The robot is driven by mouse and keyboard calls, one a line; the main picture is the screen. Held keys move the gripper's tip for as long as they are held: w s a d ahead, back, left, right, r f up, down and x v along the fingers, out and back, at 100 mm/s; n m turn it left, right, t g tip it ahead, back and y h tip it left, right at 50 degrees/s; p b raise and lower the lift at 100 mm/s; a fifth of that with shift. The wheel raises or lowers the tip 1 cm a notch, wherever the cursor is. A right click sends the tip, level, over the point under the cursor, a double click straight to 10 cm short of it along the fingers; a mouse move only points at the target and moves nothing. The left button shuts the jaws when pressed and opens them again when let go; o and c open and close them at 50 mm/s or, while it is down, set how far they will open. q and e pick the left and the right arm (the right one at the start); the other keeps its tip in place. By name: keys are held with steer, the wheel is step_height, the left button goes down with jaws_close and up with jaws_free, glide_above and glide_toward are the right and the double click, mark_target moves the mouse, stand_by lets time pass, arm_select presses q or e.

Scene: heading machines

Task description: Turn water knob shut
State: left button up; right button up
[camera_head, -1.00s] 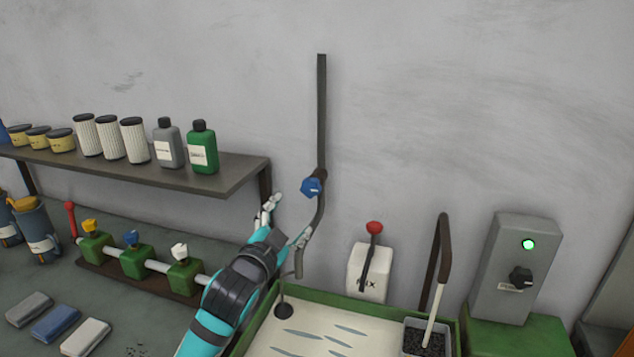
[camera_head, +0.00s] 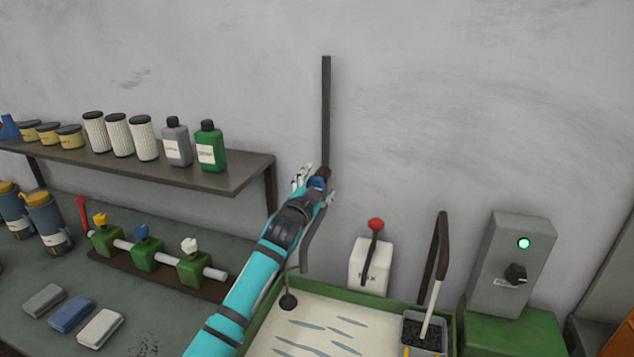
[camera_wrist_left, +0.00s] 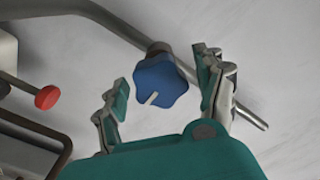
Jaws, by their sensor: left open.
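The blue water knob (camera_head: 318,182) sits on the dark vertical pipe (camera_head: 326,112) on the wall. It is mostly covered by my left gripper (camera_head: 315,184) in the head view. In the left wrist view the blue knob (camera_wrist_left: 160,82) shows whole, with a pale mark line on its face. My left gripper (camera_wrist_left: 160,92) is open, with one finger on each side of the knob. Gaps show between the fingers and the knob, so it is not gripped. My right gripper is not in view.
A shelf (camera_head: 225,180) with bottles and filters is left of my arm. A white box with a red-topped lever (camera_head: 375,225) stands to the right. A green-rimmed tray (camera_head: 390,305) lies below. A grey control box (camera_head: 505,255) stands farther right.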

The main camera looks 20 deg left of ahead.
arm_select(q)
steer(key=shift+r, duration=0.1)
steer(key=c, duration=1.2)
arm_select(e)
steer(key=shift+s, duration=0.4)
arm_select(q)
steer(key=shift+n, duration=0.3)
steer(key=n, duration=0.3)
steer(key=shift+n, duration=0.3)
steer(key=n, duration=0.4)
steer(key=shift+a+p, duration=0.2)
steer(key=shift+p, duration=0.15)
steer(key=n+p, duration=0.1)
steer(key=n, duration=0.8)
steer(key=shift+a+f+n+p, duration=0.2)
steer(key=shift+n+p, duration=0.1)
steer(key=shift+p, duration=0.1)
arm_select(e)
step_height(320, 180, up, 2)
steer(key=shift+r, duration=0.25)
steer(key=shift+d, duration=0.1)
